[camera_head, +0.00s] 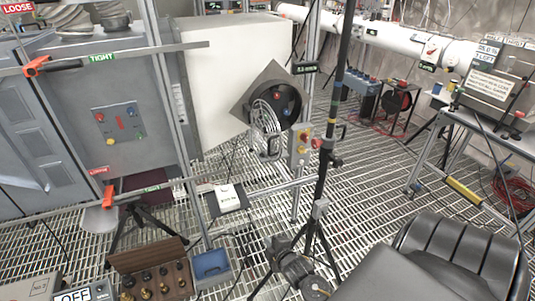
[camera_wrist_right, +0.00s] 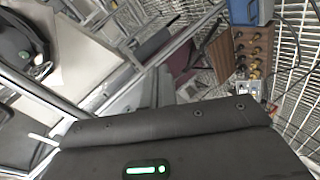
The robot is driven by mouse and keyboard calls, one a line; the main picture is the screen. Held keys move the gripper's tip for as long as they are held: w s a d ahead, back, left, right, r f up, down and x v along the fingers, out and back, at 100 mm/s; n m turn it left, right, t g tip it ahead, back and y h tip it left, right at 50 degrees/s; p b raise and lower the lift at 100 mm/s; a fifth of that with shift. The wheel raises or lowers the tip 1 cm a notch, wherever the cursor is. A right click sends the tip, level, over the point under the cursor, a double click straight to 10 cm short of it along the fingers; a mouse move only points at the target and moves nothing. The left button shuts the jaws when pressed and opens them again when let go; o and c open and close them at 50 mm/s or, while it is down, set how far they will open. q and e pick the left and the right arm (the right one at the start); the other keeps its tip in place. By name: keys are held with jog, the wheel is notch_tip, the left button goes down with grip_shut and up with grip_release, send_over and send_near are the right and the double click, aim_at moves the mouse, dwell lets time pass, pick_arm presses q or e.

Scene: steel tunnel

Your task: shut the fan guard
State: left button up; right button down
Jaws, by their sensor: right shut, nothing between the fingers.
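The fan guard (camera_head: 264,124) is a pale round wire grille. In the head view it stands swung out at the left side of the dark round fan housing (camera_head: 287,92), so the housing's mouth is uncovered. A pale handle-like piece shows at its lower edge. In the wrist view the dark round housing (camera_wrist_right: 18,42) is at the upper left, cut by the frame edge. My left gripper is not in view.
A black upright pole (camera_head: 332,120) on a tripod stands just right of the fan. A yellow switch box (camera_head: 300,146) sits below the housing. A wooden box of fittings (camera_head: 150,262) and a blue box (camera_head: 211,265) are at the bottom left.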

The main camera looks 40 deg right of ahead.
notch_tip(320, 180, up, 28)
jog(key=w+d+n+t+h+p, duration=0.1)
jog(key=d+n+t+h+p, duration=0.1)
jog(key=n+t, duration=0.25)
pick_arm(q)
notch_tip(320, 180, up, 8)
jog(key=p, duration=0.4)
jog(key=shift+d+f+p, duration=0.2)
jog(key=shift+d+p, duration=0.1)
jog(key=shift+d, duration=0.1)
pick_arm(e)
jog(key=w+d, duration=0.7)
jog(key=w, duration=0.3)
jog(key=shift+m+t, duration=0.35)
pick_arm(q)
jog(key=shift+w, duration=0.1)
pick_arm(e)
jog(key=shift+w, duration=0.1)
